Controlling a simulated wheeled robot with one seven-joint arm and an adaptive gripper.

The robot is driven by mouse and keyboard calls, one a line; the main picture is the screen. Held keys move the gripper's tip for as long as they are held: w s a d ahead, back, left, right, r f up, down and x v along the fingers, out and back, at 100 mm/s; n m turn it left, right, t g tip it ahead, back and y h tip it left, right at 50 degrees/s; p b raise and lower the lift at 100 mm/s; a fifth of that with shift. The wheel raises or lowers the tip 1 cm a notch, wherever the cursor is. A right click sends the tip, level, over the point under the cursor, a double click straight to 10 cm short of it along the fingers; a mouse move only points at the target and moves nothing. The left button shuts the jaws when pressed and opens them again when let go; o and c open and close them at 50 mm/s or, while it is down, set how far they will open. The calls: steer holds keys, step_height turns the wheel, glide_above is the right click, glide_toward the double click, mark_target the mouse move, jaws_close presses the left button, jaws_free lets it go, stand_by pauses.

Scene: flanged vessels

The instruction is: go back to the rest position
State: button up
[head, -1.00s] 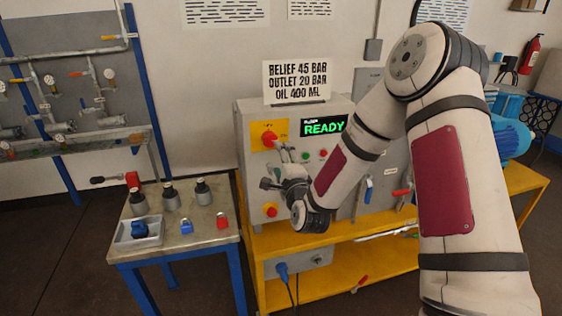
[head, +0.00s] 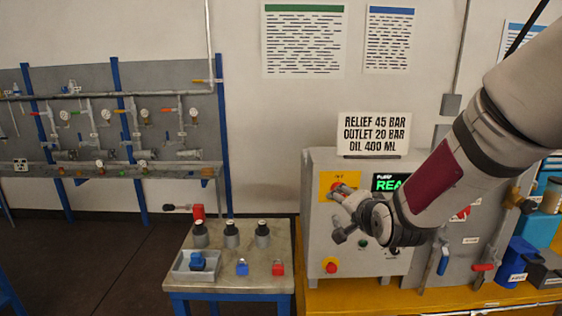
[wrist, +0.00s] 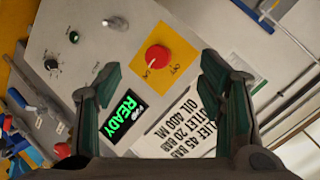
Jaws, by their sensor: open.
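My gripper (head: 343,212) is in front of the grey control cabinet (head: 320,250), near its yellow switch plate. In the wrist view my gripper (wrist: 160,75) has its two green-padded fingers spread wide, with nothing between them. The red rotary knob (wrist: 157,57) on the yellow plate (wrist: 178,40) shows beyond the fingers, apart from them. In the head view the knob (head: 336,188) is partly hidden by my gripper. The display (wrist: 122,108) reads READY in green; my arm covers part of it in the head view.
Valves with blue (head: 444,260) and red (head: 484,267) handles are to the right of my arm. A sign (head: 374,133) stands on the cabinet. A pipe rack is at far left.

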steer(key=s+d+r+n+g, duration=0.1)
steer(key=s+n+g, duration=0.1)
steer(key=s, duration=0.8)
steer(key=s+r+n+g+b, duration=0.1)
steer(key=s+r+n+g, duration=0.1)
steer(key=s, duration=0.9)
steer(key=s+d+r+n+g+h+b, duration=0.1)
steer(key=s+r+n+g, duration=0.1)
steer(key=s+n, duration=0.4)
steer(key=s+g, duration=0.1)
steer(key=s, duration=0.3)
steer(key=shift+s+d, duration=0.25)
steer(key=shift+d, duration=0.05)
steer(key=shift+r, duration=0.15)
